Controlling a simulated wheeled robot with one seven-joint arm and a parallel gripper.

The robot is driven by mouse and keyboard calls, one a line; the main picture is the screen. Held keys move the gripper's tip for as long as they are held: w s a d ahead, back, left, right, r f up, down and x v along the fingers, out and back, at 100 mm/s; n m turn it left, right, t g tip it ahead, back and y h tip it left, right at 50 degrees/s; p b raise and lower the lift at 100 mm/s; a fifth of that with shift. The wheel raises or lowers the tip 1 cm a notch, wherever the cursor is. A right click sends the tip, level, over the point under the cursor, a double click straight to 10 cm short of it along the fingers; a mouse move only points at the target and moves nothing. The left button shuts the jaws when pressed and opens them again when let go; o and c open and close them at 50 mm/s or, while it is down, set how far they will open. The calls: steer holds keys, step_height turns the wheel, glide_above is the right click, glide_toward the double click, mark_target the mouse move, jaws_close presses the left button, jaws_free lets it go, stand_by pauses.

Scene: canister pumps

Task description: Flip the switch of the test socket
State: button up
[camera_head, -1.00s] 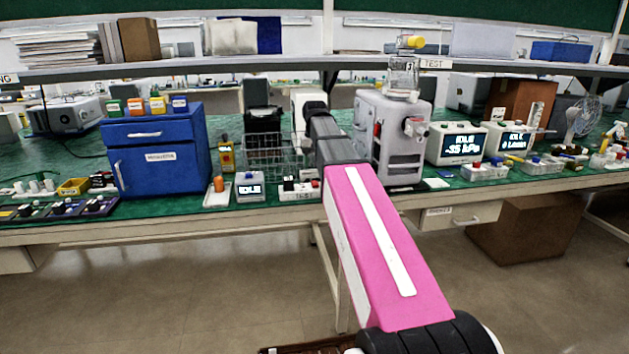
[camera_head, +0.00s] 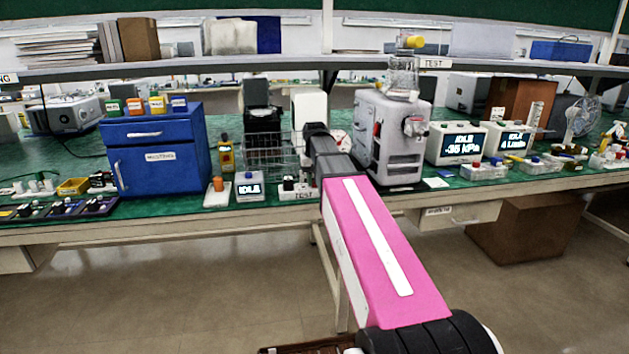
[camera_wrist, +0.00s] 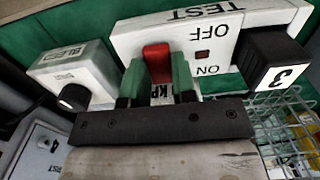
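The test socket (camera_wrist: 120,40) is a white box lettered TEST, OFF and ON in the wrist view, where the lettering is upside down. It also shows in the head view (camera_head: 300,196), partly behind my arm. Its red rocker switch (camera_wrist: 157,62) stands at the tips of my gripper (camera_wrist: 160,80). The two green fingers are apart, with a gap between them. The right finger is by the switch's right edge; the left overlaps its lower left. I cannot tell whether they touch it. A small dark red lamp (camera_wrist: 202,55) sits beside the switch.
A white BLEED box with a black knob (camera_wrist: 75,97) stands left of the socket in the wrist view. A wire basket (camera_wrist: 285,130) is close at right. In the head view, a blue cabinet (camera_head: 155,165) stands left and a grey pump (camera_head: 390,140) right.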

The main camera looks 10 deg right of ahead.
steer(key=c, duration=0.3)
steer(key=shift+w+g, duration=0.3)
steer(key=shift+g, duration=0.3)
steer(key=shift+s+g, duration=0.1)
steer(key=shift+g, duration=0.3)
steer(key=o, duration=0.9)
steer(key=shift+s, duration=0.1)
